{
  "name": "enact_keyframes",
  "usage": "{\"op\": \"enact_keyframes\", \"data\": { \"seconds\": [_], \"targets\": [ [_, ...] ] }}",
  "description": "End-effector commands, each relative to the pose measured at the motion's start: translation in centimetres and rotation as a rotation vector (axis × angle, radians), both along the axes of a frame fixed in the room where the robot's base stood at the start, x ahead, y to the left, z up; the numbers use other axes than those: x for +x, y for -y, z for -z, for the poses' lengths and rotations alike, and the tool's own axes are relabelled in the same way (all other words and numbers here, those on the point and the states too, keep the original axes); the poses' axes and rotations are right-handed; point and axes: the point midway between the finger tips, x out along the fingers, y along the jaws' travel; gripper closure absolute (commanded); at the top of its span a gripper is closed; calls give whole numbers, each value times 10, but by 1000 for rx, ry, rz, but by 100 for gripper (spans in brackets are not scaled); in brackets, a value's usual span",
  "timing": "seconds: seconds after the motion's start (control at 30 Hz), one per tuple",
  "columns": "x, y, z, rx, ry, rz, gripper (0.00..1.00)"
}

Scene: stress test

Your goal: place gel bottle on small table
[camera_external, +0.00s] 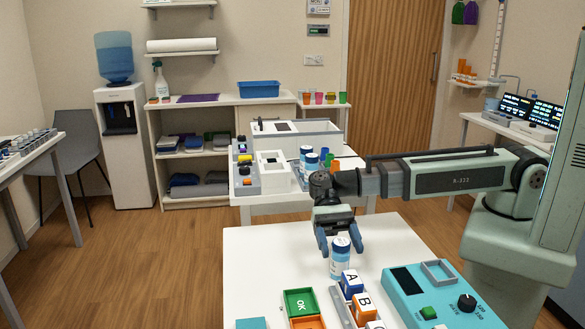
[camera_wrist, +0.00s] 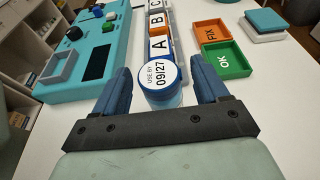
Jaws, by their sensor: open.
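In the wrist view the gripper (camera_wrist: 161,78) has visible space between the fingers and the bottle. A second white table (camera_external: 290,199) stands behind; I cannot tell which table is the small one.
A lettered block rack (camera_external: 340,306), green OK tray (camera_external: 299,302) and teal control box (camera_external: 440,300) lie close to the bottle. Similar bottles (camera_external: 308,160) and white devices (camera_external: 272,172) crowd the second table. The near table's left back area is clear.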

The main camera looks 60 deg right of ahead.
Motion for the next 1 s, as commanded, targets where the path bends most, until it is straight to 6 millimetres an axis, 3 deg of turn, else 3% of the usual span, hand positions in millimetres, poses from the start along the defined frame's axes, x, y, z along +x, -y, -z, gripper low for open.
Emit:
{"op": "enact_keyframes", "data": {
  "seconds": [0.17,0.43,1.0],
  "targets": [
    [-14,-13,6,0,0,-1,26],
    [-16,-16,7,0,0,1,26],
    [-16,-16,7,0,0,1,81]
  ]
}}
